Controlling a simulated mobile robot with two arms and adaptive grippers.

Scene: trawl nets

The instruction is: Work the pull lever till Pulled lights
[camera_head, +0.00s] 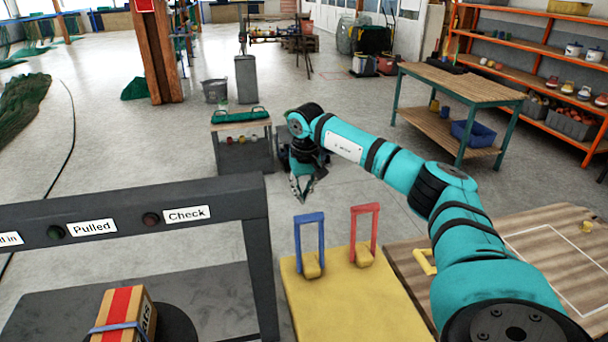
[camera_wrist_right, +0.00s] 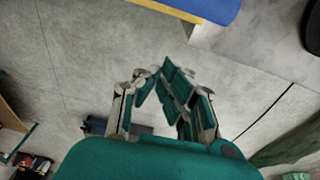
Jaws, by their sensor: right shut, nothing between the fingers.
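A blue U-shaped handle (camera_head: 309,218) and a red U-shaped handle (camera_head: 364,210) stand upright on a yellow base (camera_head: 345,312); no label shows which is the pull lever. On the dark frame at left, the Pulled label (camera_head: 92,228) sits beside a dark green lamp (camera_head: 55,232) that looks unlit. My right gripper (camera_head: 301,200) is shut and empty, beyond the blue handle and apart from both handles. In the right wrist view its fingers (camera_wrist_right: 160,76) converge over bare floor. My left gripper is not in view.
A Check label (camera_head: 186,215) and dark red lamp (camera_head: 151,219) are on the same frame. A banded carton (camera_head: 122,312) sits beneath it. A wooden table (camera_head: 540,245) is at right, a small cart (camera_head: 243,150) behind my gripper. Open floor lies left of the cart.

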